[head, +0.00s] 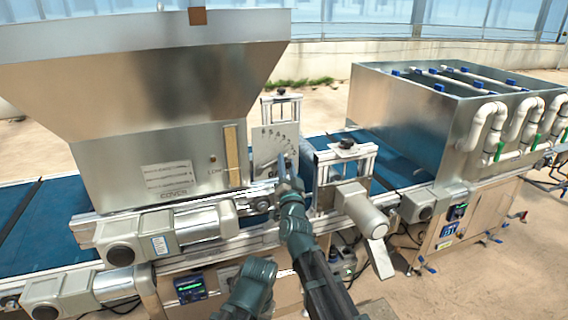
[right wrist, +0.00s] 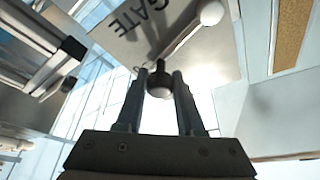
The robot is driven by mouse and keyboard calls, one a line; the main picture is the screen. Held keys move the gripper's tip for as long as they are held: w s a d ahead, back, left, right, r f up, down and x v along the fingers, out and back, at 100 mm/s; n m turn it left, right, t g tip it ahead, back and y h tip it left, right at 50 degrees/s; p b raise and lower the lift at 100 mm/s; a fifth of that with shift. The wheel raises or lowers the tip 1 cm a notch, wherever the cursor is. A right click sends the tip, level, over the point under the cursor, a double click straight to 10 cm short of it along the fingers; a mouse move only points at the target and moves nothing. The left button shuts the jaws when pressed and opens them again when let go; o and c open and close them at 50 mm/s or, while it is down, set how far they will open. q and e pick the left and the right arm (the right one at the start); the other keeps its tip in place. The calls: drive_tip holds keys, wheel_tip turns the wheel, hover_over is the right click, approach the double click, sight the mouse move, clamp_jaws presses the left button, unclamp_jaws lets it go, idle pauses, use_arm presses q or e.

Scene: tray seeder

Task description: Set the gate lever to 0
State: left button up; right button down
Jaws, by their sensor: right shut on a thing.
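The gate plate (head: 266,143) stands upright beside the hopper in the head view, with a curved row of marks too small to read surely. My right gripper (head: 283,168) is in front of it and hides most of the lever. In the right wrist view the plate (right wrist: 120,38) bears the word GATE. The gate lever (right wrist: 178,54) runs from a pale round pivot (right wrist: 210,13) down to a dark knob (right wrist: 159,84). The fingers of my right gripper (right wrist: 160,76) are shut on this knob. Which mark the lever points at cannot be told.
The large metal hopper (head: 140,90) stands left of the plate, over the blue belt (head: 35,222). A bracket with a grey motor (head: 362,208) and handle is close on the right. A metal tank with white pipes (head: 410,112) stands farther right.

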use_arm(q)
drive_tip(key=shift+f, duration=0.15)
use_arm(e)
drive_tip(key=shift+d+f+m+h, duration=0.15)
drive_tip(key=shift+f+m+h, duration=0.3)
drive_tip(key=shift+m, duration=0.35)
drive_tip(key=c, duration=0.5)
unclamp_jaws()
drive_tip(key=shift+c, duration=0.2)
